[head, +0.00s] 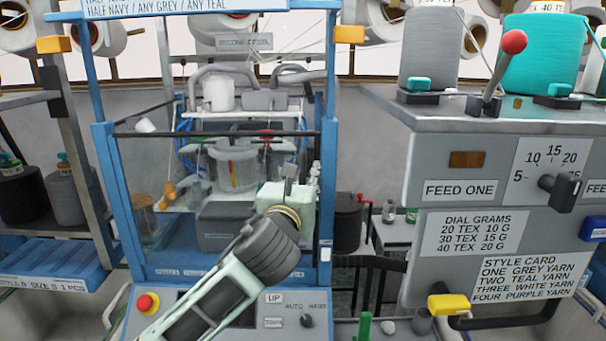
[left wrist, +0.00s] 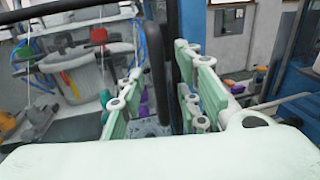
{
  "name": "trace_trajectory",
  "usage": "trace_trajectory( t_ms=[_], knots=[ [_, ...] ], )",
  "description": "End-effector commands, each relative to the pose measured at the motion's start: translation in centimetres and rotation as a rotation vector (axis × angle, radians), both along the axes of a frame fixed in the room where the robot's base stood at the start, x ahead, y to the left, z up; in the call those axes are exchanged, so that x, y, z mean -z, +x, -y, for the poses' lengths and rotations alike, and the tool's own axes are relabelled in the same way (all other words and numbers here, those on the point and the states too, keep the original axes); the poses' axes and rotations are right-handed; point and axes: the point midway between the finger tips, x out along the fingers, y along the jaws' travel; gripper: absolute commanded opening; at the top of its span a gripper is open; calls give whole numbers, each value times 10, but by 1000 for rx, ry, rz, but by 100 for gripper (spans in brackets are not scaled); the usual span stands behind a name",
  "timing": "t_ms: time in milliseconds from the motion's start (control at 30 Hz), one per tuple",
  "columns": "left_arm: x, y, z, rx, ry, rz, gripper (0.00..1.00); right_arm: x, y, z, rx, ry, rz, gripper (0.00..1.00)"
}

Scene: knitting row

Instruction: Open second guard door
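The guard door (head: 225,134) is a clear panel with a dark top rail on the front of the blue-framed machine. A sign reading "SECOND", the rest unclear, hangs above it. My left gripper (head: 289,180) reaches up from the bottom centre to the door's right side. In the left wrist view its pale green fingers (left wrist: 160,85) stand apart on either side of a dark upright bar (left wrist: 168,50). The bar sits close to the right finger, with a gap towards the left one. Contact cannot be told. My right gripper is not in view.
The blue frame's right post (head: 328,190) stands close beside my left gripper. A control panel with a red stop button (head: 147,303) lies below. A grey feed cabinet (head: 440,150) with a red-knobbed lever (head: 513,42) stands at right. A yarn rack (head: 65,150) is at left.

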Motion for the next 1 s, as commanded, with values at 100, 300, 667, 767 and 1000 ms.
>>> trace_trajectory(
  t_ms=[100, 300, 667, 767, 1000],
  knots=[
    [-1, 8, 2, 0, -1, -1, 31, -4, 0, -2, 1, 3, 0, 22],
    [0, 11, 2, 0, -1, 0, 31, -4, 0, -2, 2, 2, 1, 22],
    [0, 11, 2, 0, -1, 0, 12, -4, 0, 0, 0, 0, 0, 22],
    [0, 11, 2, 0, -1, 0, 3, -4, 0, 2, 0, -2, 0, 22],
    [0, 11, 2, 0, -1, 0, 0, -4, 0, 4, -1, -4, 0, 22]
  ],
)
